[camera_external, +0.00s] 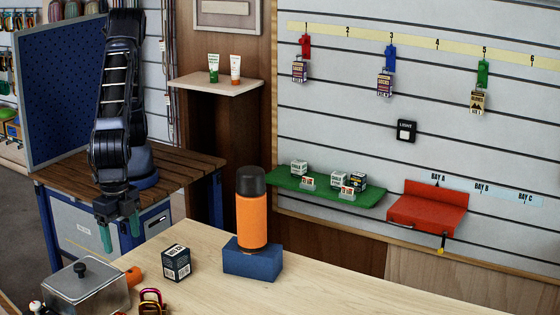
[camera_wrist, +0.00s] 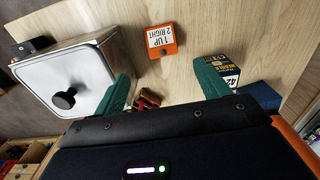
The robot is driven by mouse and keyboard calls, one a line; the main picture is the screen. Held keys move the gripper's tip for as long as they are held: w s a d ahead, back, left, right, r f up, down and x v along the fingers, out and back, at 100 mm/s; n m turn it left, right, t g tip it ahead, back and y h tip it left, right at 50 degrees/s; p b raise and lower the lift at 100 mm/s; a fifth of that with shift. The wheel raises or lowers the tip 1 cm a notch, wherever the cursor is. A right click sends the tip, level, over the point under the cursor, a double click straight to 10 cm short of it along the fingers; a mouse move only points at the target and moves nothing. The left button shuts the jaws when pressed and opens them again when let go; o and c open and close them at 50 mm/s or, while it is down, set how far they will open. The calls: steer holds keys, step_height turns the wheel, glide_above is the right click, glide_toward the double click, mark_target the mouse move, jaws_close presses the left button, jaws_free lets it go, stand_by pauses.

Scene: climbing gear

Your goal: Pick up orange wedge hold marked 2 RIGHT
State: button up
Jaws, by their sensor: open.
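The orange wedge hold (camera_wrist: 166,52) lies on the wooden table in the wrist view, with a white label reading "1 UP" and "2 RIGHT". In the external view a small part of an orange thing, probably this hold (camera_external: 135,274), shows beside the metal box. My gripper (camera_external: 120,235) points down above the table's left end, with its green fingers apart and nothing between them. In the wrist view my gripper (camera_wrist: 162,85) is open, and the hold appears beyond the gap between the fingertips, not touching them.
A lidded metal box (camera_external: 85,287) is left of the hold. A small dark box (camera_external: 176,263) and a blue block (camera_external: 252,262) bearing an orange bottle (camera_external: 252,220) are to its right. Red and gold carabiners (camera_external: 151,301) lie near the front. The table's right part is clear.

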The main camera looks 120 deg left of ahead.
glide_above(127, 272)
step_height(127, 272, down, 6)
steer(key=shift+s+r, duration=0.1)
steer(key=shift+r, duration=0.15)
steer(key=shift+s+a+f, duration=0.1)
steer(key=shift+a+f, duration=0.05)
steer(key=shift+f, duration=1.2)
steer(key=shift+s+a+f, duration=0.1)
steer(key=shift+a+f, duration=0.05)
steer(key=shift+f, duration=1.15)
steer(key=c, duration=1.1)
